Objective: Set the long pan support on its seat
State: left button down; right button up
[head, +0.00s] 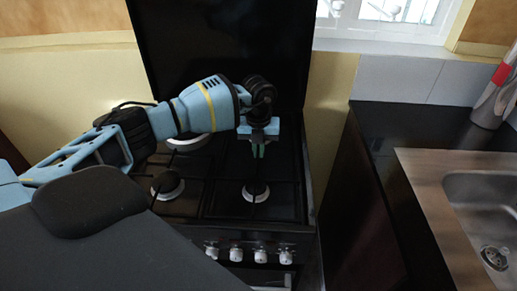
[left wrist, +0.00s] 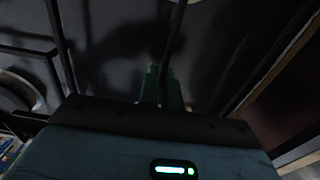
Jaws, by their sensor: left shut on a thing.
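My left gripper (head: 258,152) reaches over the right half of the black hob, its green fingers pointing down. In the left wrist view the fingers (left wrist: 163,86) are shut on a thin dark bar of the long pan support (left wrist: 177,38). The bar runs away from the fingertips toward the top of that view. Black on black, the support's outline is hard to follow, and I cannot tell whether it rests in its seat or is raised. The front right burner (head: 255,191) lies just in front of the gripper. My right gripper is not in view.
Other dark grate bars cross the left half, by the front left burner (head: 168,186). The raised black lid (head: 225,40) stands behind the hob. Control knobs (head: 236,254) line its front. Right of a gap are a dark worktop (head: 420,125) and a steel sink (head: 485,205).

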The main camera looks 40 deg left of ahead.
pick_arm(q)
jog(key=shift+f, duration=0.15)
dwell(0.6)
jog(key=c, duration=1.5)
grip_release()
jog(key=shift+f, duration=0.1)
jog(key=shift+s+f, duration=0.1)
notch_tip(320, 180, up, 8)
jog(key=shift+r, duration=0.1)
